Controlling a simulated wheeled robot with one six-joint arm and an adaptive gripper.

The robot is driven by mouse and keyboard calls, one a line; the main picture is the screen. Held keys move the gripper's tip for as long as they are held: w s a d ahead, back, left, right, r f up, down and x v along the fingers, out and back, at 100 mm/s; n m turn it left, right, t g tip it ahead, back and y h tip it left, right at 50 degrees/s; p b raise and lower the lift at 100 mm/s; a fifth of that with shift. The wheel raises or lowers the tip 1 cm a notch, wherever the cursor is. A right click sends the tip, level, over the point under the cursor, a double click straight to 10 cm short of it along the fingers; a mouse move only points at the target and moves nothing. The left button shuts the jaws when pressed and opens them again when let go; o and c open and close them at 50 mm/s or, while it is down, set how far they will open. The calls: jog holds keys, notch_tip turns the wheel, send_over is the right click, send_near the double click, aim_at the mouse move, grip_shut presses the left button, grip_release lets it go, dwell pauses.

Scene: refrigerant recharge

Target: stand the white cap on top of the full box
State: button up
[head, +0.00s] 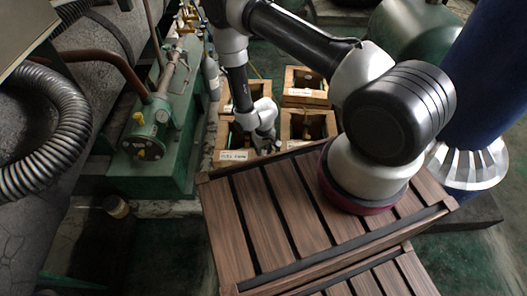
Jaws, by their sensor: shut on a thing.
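My gripper (265,143) is small in the head view, pointing down over the front-left wooden box (224,129). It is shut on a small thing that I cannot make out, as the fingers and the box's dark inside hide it. That box bears a white label (233,155) that seems to begin with "FULL", but the rest is too small to read. I cannot pick out a white cap for certain; white parts near the gripper look like my own wrist.
Other open wooden boxes stand behind and to the right, with labels (300,92) and (298,143) on two. A slatted wooden crate (270,215) fills the foreground. Green machinery (150,130) and a grey cylinder (212,76) stand left; a blue column (490,90) stands right.

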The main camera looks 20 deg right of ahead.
jog(key=o, duration=1)
jog(key=shift+f, duration=0.1)
notch_tip(320, 180, up, 12)
jog(key=shift+r, duration=0.25)
